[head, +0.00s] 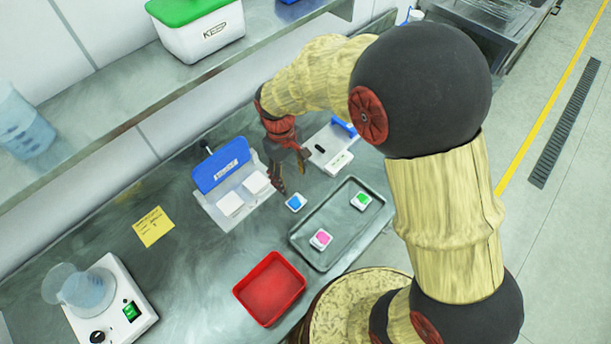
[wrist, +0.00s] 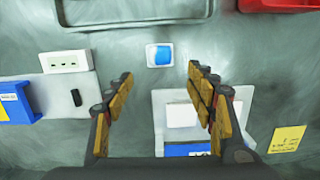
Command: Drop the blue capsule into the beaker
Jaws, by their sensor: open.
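The blue capsule (head: 296,202), a small white square piece with a blue top, lies on the metal bench just left of the grey tray. It also shows in the wrist view (wrist: 160,55), beyond and between my fingertips. My gripper (head: 289,181) is open and empty above the bench, close to the capsule, with its fingers pointing down. In the wrist view my gripper (wrist: 160,74) has its two fingers well apart. The clear beaker (head: 87,289) stands on a white stirrer plate (head: 118,312) at the lower left; it is out of the wrist view.
The grey tray (head: 334,264) holds a pink and a green capsule. A red tray (head: 270,288) lies nearer. A blue-and-white device (head: 221,165) and a second one (head: 338,160) stand behind the capsule. A yellow note (head: 154,227) lies leftward. A shelf (head: 120,118) overhangs the back.

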